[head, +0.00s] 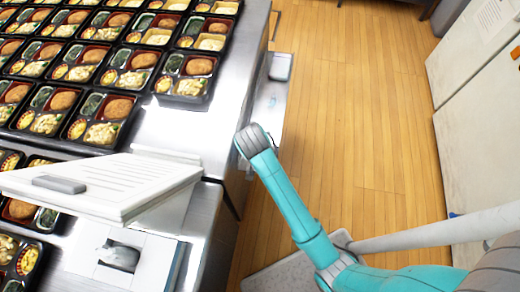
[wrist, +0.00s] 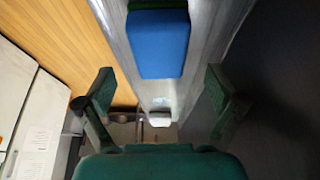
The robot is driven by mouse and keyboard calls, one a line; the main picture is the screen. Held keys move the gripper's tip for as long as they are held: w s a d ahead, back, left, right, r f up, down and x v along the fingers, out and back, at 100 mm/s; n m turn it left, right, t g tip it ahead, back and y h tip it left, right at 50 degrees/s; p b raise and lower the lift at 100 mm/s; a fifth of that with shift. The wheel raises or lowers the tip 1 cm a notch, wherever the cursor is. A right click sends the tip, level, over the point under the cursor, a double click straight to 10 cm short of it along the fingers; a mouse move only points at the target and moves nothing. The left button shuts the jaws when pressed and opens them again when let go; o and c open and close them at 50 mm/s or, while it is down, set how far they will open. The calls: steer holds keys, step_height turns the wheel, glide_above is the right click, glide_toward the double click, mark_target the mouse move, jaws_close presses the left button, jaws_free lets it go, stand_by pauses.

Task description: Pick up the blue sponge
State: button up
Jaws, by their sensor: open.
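The blue sponge (wrist: 158,45) shows in the wrist view at the top middle, with a strip of green at its upper edge. It lies on a narrow grey metal surface (wrist: 200,45). My gripper (wrist: 164,92) is open, with one dark green finger to the left and one to the right, and nothing between them. The sponge is beyond the fingertips, roughly centred between them in the picture, and apart from them. In the head view I cannot make out the sponge or the gripper's fingers; only my teal arm shows.
In the wrist view a small white object (wrist: 160,119) sits lower on the metal surface. In the head view, many filled bento trays (head: 110,108) cover the steel table (head: 180,130). A white lid-like panel (head: 120,185) stands at its near end. Wooden floor (head: 345,110) is clear.

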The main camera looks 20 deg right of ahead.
steer(key=x, duration=0.4)
steer(key=shift+f, duration=0.15)
steer(key=shift+f, duration=0.25)
stand_by(0.4)
steer(key=c, duration=1)
